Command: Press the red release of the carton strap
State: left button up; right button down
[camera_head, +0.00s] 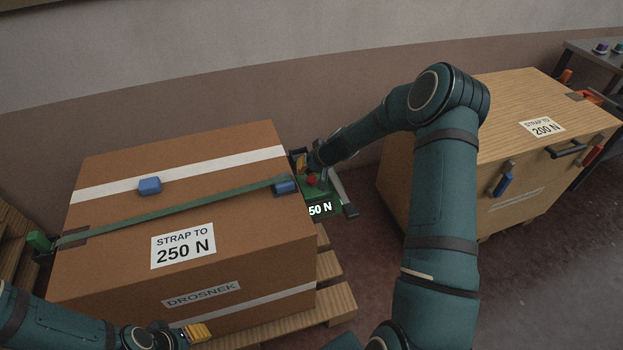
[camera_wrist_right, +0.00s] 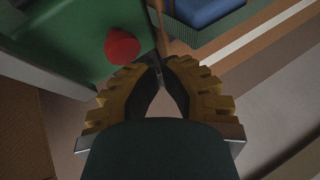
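The carton (camera_head: 185,285) stands on a pallet with a green strap (camera_head: 180,213) across its top. The green tensioner (camera_head: 318,192) sits at the carton's right edge. Its red release (camera_head: 312,180) is a round knob, also in the right wrist view (camera_wrist_right: 122,46). My right gripper (camera_head: 301,163) is just beyond the knob in the head view. In the right wrist view its yellow fingers (camera_wrist_right: 157,68) meet at the tips, empty, with the knob to their upper left; contact is not visible. My left gripper (camera_head: 196,333) is low by the carton's front, its opening unclear.
The tensioner's lit display (camera_head: 320,209) shows "50 N", its left end possibly hidden. A blue block (camera_head: 150,186) lies on the carton; another blue piece (camera_head: 285,187) is at the strap's right end. A wooden crate (camera_head: 545,165) stands right. The pallet (camera_head: 335,298) projects in front.

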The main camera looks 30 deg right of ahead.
jog(key=shift+f, duration=0.15)
dwell(0.7)
jog(key=shift+f, duration=0.3)
jog(key=shift+f, duration=0.9)
dwell(1.0)
dwell(0.4)
jog(key=shift+r+p, duration=0.7)
jog(key=shift+r, duration=0.6)
jog(key=shift+r, duration=0.1)
jog(key=shift+r+p, duration=1.3)
jog(key=shift+r, duration=1.2)
jog(key=shift+f, duration=0.1)
